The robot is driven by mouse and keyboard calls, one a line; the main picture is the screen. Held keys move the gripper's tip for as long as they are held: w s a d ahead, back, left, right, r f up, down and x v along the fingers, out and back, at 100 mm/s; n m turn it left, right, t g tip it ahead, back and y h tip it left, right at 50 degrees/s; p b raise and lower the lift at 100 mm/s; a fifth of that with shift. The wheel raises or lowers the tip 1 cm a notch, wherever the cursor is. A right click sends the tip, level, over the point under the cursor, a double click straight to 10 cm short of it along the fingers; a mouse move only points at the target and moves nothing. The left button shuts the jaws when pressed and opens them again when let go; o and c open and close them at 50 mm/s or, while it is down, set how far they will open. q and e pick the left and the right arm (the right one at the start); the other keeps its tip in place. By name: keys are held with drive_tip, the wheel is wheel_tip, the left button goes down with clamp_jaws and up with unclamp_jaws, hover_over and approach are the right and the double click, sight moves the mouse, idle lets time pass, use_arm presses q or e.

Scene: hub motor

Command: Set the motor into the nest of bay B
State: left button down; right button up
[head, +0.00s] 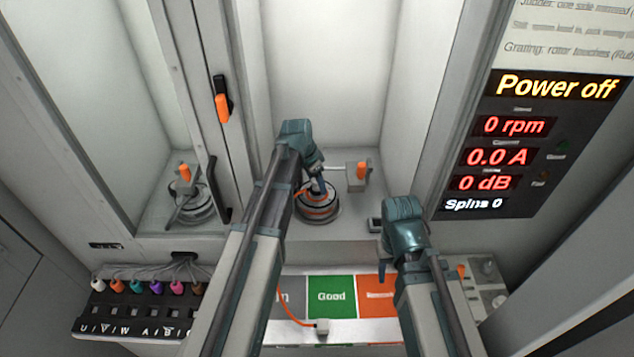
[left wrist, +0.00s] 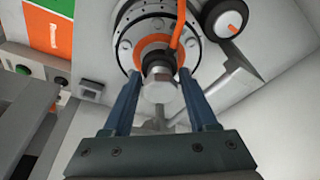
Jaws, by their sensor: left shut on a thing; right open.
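The motor (head: 319,212), a round grey hub with an orange ring, is upright low in the right-hand bay, at its floor. My left gripper (head: 318,187) is above it, shut on its central axle. In the left wrist view the motor's bolted face (left wrist: 125,48) fills the top middle, and the fingers (left wrist: 159,74) straddle the axle and nut. An orange cable (left wrist: 178,30) leaves the motor beside the axle. The nest beneath is hidden by the motor, so I cannot tell whether it is fully seated. No bay letter is readable. My right gripper (head: 388,250) is open and empty, outside the bay.
An orange-tipped clamp (head: 361,170) stands right of the motor. The left bay holds another clamp and round fixture (head: 192,207). A divider with an orange handle (head: 222,107) separates the bays. In front are coloured plugs (head: 136,286), a white connector (head: 321,327) and a green Good area (head: 331,296).

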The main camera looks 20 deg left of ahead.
use_arm(q)
drive_tip(key=shift+f+b, duration=0.3)
drive_tip(key=shift+f, duration=0.05)
idle(0.3)
drive_tip(key=shift+c, duration=0.5)
unclamp_jaws()
drive_tip(key=shift+r, duration=0.15)
drive_tip(key=p+v, duration=1.3)
drive_tip(key=shift+r, duration=0.3)
drive_tip(key=shift+s+a, duration=0.1)
